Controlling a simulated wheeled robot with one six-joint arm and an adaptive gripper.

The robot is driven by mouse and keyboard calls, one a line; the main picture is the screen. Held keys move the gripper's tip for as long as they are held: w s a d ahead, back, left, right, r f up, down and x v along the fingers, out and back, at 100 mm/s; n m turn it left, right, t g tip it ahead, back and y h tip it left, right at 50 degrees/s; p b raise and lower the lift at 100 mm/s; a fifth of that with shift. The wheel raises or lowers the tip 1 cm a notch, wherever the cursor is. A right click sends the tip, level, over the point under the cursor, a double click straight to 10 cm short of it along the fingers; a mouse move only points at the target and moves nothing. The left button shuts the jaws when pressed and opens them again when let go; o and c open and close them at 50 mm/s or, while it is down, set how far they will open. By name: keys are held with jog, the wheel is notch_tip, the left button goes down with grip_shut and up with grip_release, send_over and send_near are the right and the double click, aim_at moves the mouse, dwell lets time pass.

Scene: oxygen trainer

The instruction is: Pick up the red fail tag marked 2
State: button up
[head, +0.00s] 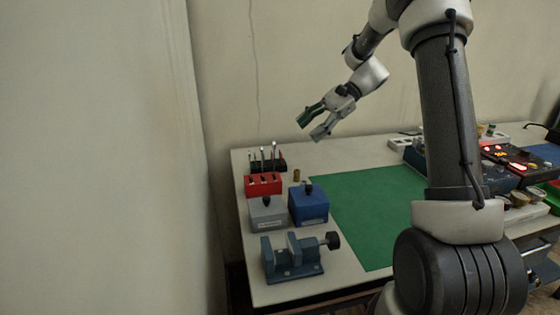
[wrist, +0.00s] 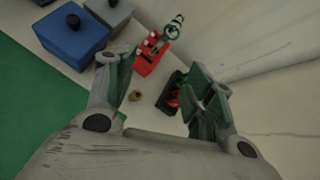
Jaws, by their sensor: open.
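I cannot make out a red fail tag marked 2 in either view; no number is readable. My gripper (head: 311,128) is open and empty, high above the back left of the table. The red block (wrist: 150,62) also shows in the wrist view, and the black rack (wrist: 168,100) is partly hidden by a finger.
A small brass piece (head: 296,175), a grey box (head: 268,215), a blue box (head: 309,205) and a vise (head: 292,262) stand at the left. The green mat (head: 370,215) is clear. Lit equipment (head: 505,158) crowds the right, partly behind my arm. A wall is close behind.

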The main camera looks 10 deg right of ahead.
aim_at(280, 160)
jog(key=w+f+m+y, duration=0.1)
jog(key=w+f, duration=0.2)
jog(key=f, duration=0.1)
jog(key=w+d+f+m+y, duration=0.1)
jog(key=w+f+m+y, duration=0.1)
jog(key=w+f, duration=0.2)
jog(key=w+d+f+m+t+y, duration=0.1)
jog(key=w+f+m+y, duration=0.1)
jog(key=w+f, duration=0.2)
jog(key=shift+f, duration=0.25)
jog(key=shift+w+a+f, duration=0.15)
jog(key=shift+f, duration=0.05)
jog(key=shift+a+f+y, duration=0.1)
jog(key=shift+a+y, duration=0.2)
jog(key=shift+a, duration=0.7)
jog(key=a, duration=0.5)
jog(key=shift+a, duration=0.15)
jog(key=shift+c, duration=0.4)
jog(key=c, duration=0.7)
